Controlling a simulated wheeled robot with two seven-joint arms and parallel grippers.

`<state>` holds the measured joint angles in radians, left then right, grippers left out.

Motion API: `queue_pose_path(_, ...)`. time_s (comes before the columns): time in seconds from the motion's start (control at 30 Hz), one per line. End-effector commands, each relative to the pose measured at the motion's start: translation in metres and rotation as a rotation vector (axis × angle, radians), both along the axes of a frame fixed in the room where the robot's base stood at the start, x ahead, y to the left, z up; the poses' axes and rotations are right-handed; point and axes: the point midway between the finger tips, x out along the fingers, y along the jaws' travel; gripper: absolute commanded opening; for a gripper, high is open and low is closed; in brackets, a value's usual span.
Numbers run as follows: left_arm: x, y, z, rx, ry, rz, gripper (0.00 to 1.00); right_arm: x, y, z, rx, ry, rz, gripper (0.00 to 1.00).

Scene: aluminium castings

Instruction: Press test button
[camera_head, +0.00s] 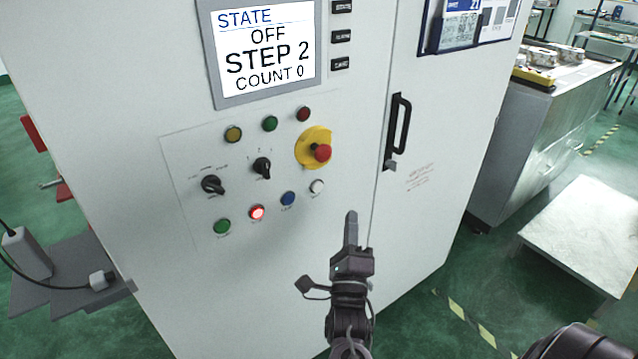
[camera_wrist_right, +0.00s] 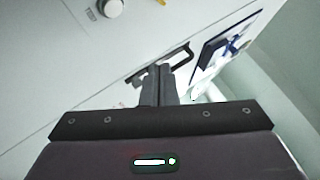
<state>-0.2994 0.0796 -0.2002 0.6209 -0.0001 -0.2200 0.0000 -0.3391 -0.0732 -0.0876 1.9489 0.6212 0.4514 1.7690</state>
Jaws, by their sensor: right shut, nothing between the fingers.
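The control panel (camera_head: 190,160) is on the front of a white cabinet. Its lower row has a green button (camera_head: 222,226), a lit red button (camera_head: 257,213), a blue button (camera_head: 288,198) and a white button (camera_head: 317,186). The labels are too small to read, so I cannot tell which is the test button. My right gripper (camera_head: 351,216) is shut and empty, pointing up, to the lower right of the white button and apart from it. In the wrist view its fingers (camera_wrist_right: 159,84) are together, and a round white button (camera_wrist_right: 110,8) shows at the top. My left gripper is not in view.
A screen (camera_head: 265,50) reads STATE OFF, STEP 2, COUNT 0. A red emergency stop (camera_head: 322,152) on a yellow disc, two black rotary switches and several lamps sit above the buttons. A black door handle (camera_head: 398,130) juts out to the right. A low pale table (camera_head: 585,235) stands at right.

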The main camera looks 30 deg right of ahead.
Motion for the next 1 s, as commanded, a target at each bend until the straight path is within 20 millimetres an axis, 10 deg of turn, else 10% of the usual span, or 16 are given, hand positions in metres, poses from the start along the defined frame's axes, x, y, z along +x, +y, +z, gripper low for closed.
queue_pose_path(0.47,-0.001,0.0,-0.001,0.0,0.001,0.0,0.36,0.003,0.0,0.002,0.004,-0.008,0.0,0.0)
queue_pose_path(1.0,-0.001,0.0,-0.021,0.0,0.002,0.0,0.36,0.07,0.005,-0.002,0.004,-0.009,-0.001,0.0)
